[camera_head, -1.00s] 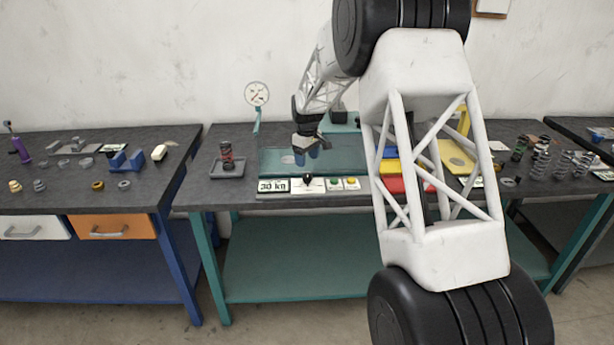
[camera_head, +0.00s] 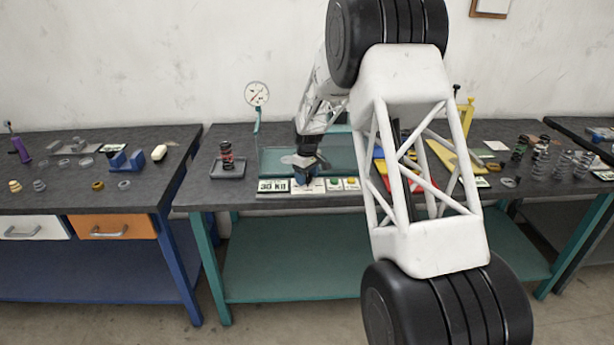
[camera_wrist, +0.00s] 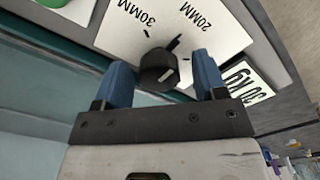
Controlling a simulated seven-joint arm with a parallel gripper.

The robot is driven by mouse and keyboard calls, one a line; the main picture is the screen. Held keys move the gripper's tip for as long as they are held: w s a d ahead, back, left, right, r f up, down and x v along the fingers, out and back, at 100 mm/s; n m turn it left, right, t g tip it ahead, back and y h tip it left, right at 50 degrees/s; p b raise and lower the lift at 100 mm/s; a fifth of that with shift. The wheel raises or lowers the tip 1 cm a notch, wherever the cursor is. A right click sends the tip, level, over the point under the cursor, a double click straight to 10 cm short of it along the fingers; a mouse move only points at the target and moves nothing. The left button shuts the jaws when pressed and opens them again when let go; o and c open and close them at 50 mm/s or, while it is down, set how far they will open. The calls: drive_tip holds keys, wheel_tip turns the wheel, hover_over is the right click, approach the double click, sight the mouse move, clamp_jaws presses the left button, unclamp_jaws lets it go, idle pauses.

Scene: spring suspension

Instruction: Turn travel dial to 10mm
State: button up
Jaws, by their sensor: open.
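The travel dial (camera_wrist: 158,68) is a black knob with a pale line on it, mounted on a white panel (camera_wrist: 222,32). The panel shows 30MM and 20MM; no 10MM mark is visible. My gripper (camera_wrist: 162,61) has blue fingers, open, one on each side of the knob with gaps visible between. Whether either finger touches the knob cannot be told. In the head view my gripper (camera_head: 306,172) is lowered at the front of the teal press station and hides the knob.
A gauge (camera_head: 257,94) stands behind. A grey tray with a spring (camera_head: 227,160) is at left. Red and yellow items lie right.

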drive_tip(key=shift+c, duration=0.2)
drive_tip(key=c, duration=0.9)
drive_tip(key=shift+m, duration=0.3)
drive_tip(key=m, duration=1.1)
